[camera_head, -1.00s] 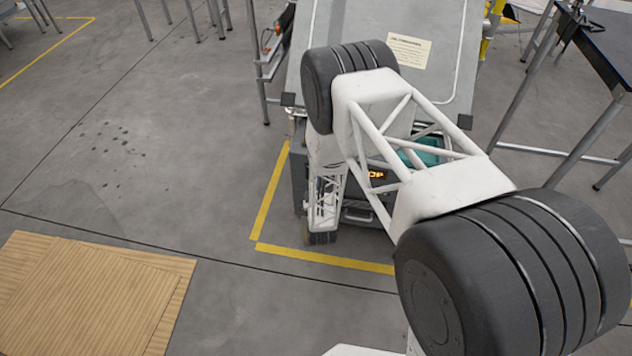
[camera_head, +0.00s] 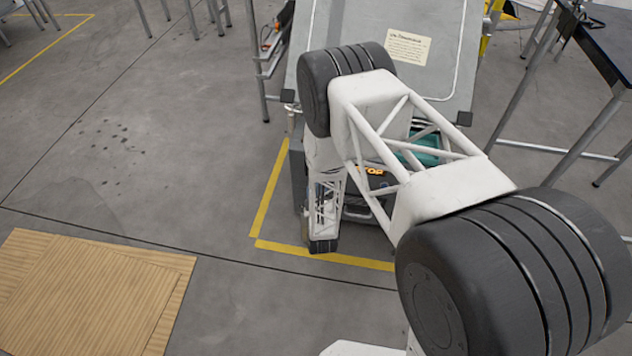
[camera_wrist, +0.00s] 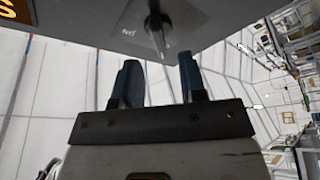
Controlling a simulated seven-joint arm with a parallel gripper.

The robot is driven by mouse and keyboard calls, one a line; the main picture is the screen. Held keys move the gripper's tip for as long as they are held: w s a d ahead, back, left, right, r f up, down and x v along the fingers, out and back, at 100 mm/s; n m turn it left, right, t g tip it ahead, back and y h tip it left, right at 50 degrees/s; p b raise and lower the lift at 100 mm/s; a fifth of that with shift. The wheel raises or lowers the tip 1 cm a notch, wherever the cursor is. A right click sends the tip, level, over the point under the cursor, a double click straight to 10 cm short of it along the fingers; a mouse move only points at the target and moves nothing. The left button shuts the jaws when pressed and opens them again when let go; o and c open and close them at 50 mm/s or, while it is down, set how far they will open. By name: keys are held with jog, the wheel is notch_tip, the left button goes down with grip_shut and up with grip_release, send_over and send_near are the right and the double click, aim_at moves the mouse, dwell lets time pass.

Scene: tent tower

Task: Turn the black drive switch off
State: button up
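In the wrist view, a dark switch lever (camera_wrist: 155,22) sticks out of a grey plate on a panel (camera_wrist: 85,35) at the top. Small lettering beside it is unreadable here. My gripper (camera_wrist: 160,80) is open, with two dark blue fingers apart and nothing between them. The lever lies just beyond the fingertips, roughly in line with the gap, with no clear contact. In the head view, my arm covers much of the machine, and the switch and fingers are hidden.
A machine with a lit orange display (camera_head: 369,170) stands behind my arm, under a tilted grey board (camera_head: 440,60) with a paper label. Yellow tape (camera_head: 270,195) marks the floor.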

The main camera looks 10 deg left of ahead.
jog(key=shift+v, duration=1.95)
jog(key=w+d+r+m+g+h, duration=0.1)
jog(key=w+r+g, duration=0.25)
jog(key=r, duration=0.45)
jog(key=w+r+m+g+h, duration=0.1)
jog(key=w+r+m+g, duration=0.1)
jog(key=w+r, duration=0.45)
jog(key=s+d+r+m+g+h, duration=0.1)
jog(key=s+d+r+m+g, duration=0.1)
jog(key=d+r, duration=0.6)
jog(key=s+d+r+m+g+h, duration=0.1)
jog(key=s+d+r+g, duration=0.15)
jog(key=r, duration=0.95)
jog(key=s+d+r+m+g+h, duration=0.1)
jog(key=s+d+r+m+g, duration=0.25)
jog(key=s+d+r, duration=0.95)
jog(key=s+d+r+m+g, duration=0.2)
jog(key=s+d, duration=0.1)
jog(key=s, duration=0.8)
jog(key=s+d+r+m+g+h, duration=0.1)
jog(key=s+d+r+g, duration=0.1)
jog(key=s, duration=0.9)
jog(key=shift+s+d+r+m, duration=0.25)
jog(key=shift+d+r+m, duration=0.1)
jog(key=shift+d+r, duration=0.25)
